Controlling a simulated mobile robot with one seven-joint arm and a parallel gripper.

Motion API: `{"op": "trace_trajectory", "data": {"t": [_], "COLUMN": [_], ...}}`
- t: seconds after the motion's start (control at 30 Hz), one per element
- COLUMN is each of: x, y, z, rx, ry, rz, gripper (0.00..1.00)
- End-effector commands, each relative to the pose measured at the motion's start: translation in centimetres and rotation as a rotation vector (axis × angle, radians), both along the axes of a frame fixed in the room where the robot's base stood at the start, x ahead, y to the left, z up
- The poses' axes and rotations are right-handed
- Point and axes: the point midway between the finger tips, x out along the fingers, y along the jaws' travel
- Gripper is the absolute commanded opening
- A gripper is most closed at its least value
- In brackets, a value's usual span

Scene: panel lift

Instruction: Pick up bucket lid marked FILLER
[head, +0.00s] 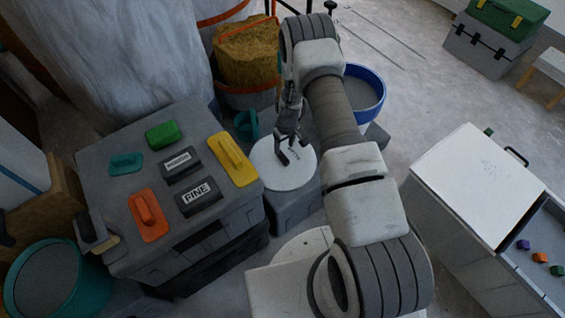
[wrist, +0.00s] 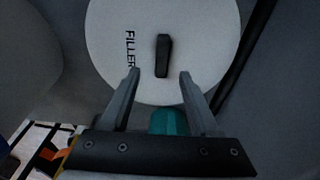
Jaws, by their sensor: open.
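The bucket lid marked FILLER (head: 283,176) is a round white disc, lying on top of a grey box or stand in the head view. In the wrist view the lid (wrist: 112,60) fills the upper middle, with its dark lettering left of a black bar handle (wrist: 163,56). My gripper (head: 288,152) is over the lid. In the wrist view my gripper (wrist: 159,72) is open, with one finger on each side of the handle's lower end and clear space between them. I cannot tell the height of the fingers above the lid.
Left of the lid, a grey case (head: 120,240) carries a yellow float (head: 233,160), an orange float (head: 148,214) and dark blocks, one marked FINE (head: 198,195). A teal item (head: 247,125) stands behind the lid. A blue-rimmed bucket (head: 378,78) stands beyond my arm.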

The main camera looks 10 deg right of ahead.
Motion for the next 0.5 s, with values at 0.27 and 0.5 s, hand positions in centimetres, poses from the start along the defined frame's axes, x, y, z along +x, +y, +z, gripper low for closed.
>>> {"op": "trace_trajectory", "data": {"t": [0.27,0.5], "x": [0.0,0.1], "y": [0.2,0.4], "z": [-1.9,-5.5], "rx": [0.0,0.0], "ry": [0.001,0.0], "rz": [0.001,0.001], "gripper": [0.62,0.62]}}
